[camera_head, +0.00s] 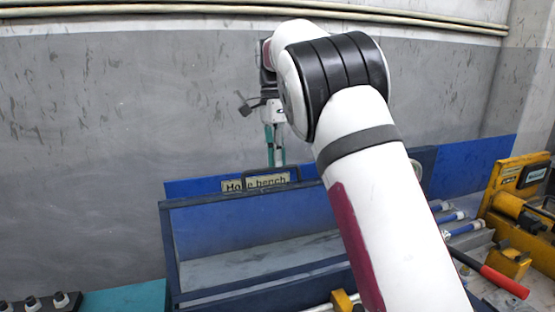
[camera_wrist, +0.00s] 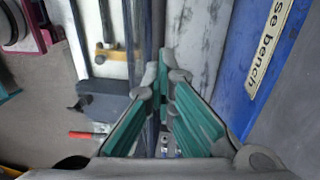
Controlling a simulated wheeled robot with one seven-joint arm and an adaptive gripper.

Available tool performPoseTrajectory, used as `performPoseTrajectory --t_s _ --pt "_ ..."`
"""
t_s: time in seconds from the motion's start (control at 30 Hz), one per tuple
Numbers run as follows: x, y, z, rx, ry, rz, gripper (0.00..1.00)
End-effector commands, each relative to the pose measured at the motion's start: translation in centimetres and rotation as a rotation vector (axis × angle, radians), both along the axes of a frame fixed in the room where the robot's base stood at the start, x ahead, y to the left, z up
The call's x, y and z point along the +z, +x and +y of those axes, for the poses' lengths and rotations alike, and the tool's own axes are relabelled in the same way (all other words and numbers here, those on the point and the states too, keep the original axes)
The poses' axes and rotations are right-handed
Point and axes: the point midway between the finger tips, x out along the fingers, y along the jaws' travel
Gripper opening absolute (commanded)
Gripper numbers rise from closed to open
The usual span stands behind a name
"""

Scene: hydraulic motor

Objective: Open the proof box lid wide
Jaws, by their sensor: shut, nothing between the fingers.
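The proof box lid (camera_head: 215,198) is a dark blue frame around a clear panel. It stands raised, with a dark handle on its upper edge; I cannot tell its exact angle. My gripper (camera_head: 275,160) is at that upper edge, close to the handle, with its teal fingers pointing down. In the wrist view my gripper (camera_wrist: 168,75) has its fingertips together with nothing between them. A dark frame bar of the lid (camera_wrist: 157,40) runs right beside the fingertips there. I cannot tell whether they touch it. My arm hides the right part of the lid.
A blue backboard with a "Hose bench" sign (camera_head: 255,182) stands behind the lid against the grey wall. At right are blue-ended cylinders (camera_head: 452,217), a red-handled tool (camera_head: 505,282) and a yellow fixture (camera_head: 515,208). Black knobs (camera_head: 33,303) sit at lower left.

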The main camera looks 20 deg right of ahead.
Motion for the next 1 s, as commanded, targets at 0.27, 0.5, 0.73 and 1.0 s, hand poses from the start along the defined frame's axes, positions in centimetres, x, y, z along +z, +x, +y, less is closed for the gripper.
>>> performPoseTrajectory --t_s 0.27,0.5,0.73,1.0 --pt "-3.49 0.46 0.25 -0.002 0.001 0.051 0.00" --pt "-3.50 0.46 0.29 -0.003 0.002 0.051 0.19" --pt "-3.39 0.47 0.31 -0.003 0.003 0.049 0.45" --pt "-2.99 0.38 0.18 -0.004 0.001 0.046 0.30"
